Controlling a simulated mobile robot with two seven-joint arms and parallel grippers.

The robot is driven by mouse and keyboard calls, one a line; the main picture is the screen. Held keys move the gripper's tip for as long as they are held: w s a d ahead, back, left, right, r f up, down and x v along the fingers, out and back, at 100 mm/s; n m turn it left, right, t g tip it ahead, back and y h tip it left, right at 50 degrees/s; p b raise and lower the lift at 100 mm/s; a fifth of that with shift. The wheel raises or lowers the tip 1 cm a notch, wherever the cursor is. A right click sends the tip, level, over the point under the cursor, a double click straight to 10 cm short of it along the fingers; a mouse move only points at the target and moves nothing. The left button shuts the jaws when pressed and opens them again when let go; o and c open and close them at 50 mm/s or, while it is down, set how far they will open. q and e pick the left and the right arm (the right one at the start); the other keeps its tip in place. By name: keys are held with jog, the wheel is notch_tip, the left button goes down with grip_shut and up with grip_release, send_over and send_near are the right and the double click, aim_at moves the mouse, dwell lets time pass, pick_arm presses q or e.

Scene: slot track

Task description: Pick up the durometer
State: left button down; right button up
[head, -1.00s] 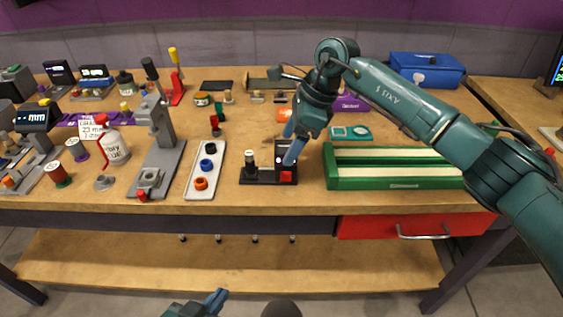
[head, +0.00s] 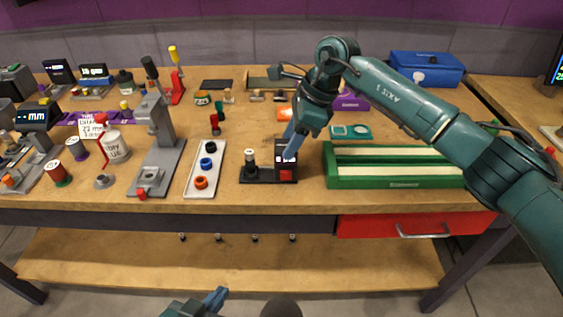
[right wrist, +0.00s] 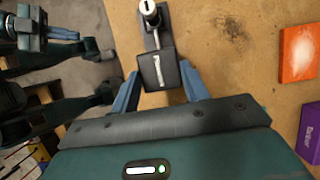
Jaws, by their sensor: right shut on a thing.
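The durometer (head: 286,160) appears to be the dark block with a small light display at the right end of a black stand (head: 262,180). In the right wrist view the dark block (right wrist: 157,70) with white lettering lies between the two blue fingers. My right gripper (head: 290,152) is shut on it from above, and its fingers also show in the right wrist view (right wrist: 160,78). The block still looks to be at the stand; I cannot tell whether it is clear of it. My left gripper (head: 216,299) is at the bottom edge, mostly cut off.
A white tray with coloured rings (head: 198,187) and a grey press stand (head: 155,170) are to the left. A green-framed box (head: 390,182) is close on the right. An orange box (right wrist: 297,50) and a purple box (head: 350,101) lie behind.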

jog(key=shift+r, duration=0.2)
grip_shut()
notch_tip(320, 180, up, 10)
jog(key=shift+f+b, duration=0.15)
jog(key=shift+b, duration=0.15)
jog(key=shift+f, duration=0.1)
jog(key=shift+f+b, duration=2.8)
jog(key=shift+f, duration=2.2)
